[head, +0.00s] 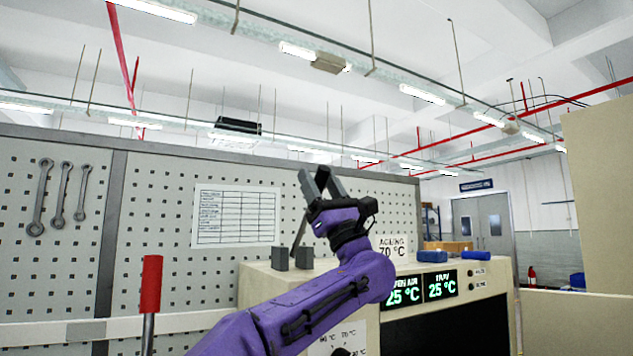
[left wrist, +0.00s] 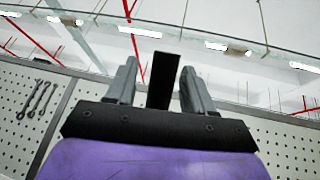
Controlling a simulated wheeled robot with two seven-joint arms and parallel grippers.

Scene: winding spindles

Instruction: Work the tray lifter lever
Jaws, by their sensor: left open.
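A lever with a red grip (head: 151,285) on a grey rod stands upright at the lower left of the head view; its base is out of frame. My left gripper (head: 316,178) is raised above the cream oven (head: 268,288), to the right of the red grip and well apart from it. Its grey fingers are open and point up. A dark bar (head: 298,232) slants up from the oven top behind the gripper. A black bar (left wrist: 163,82) shows between the fingers in the left wrist view; I cannot tell whether it is the same bar. My right gripper is out of view.
Two dark blocks (head: 291,258) and blue pieces (head: 432,256) sit on the oven top. Its displays (head: 404,291) read 25 °C. A pegboard (head: 155,190) with wrenches (head: 60,195) and a paper chart (head: 237,215) stands behind. A cream panel (head: 600,180) is at right.

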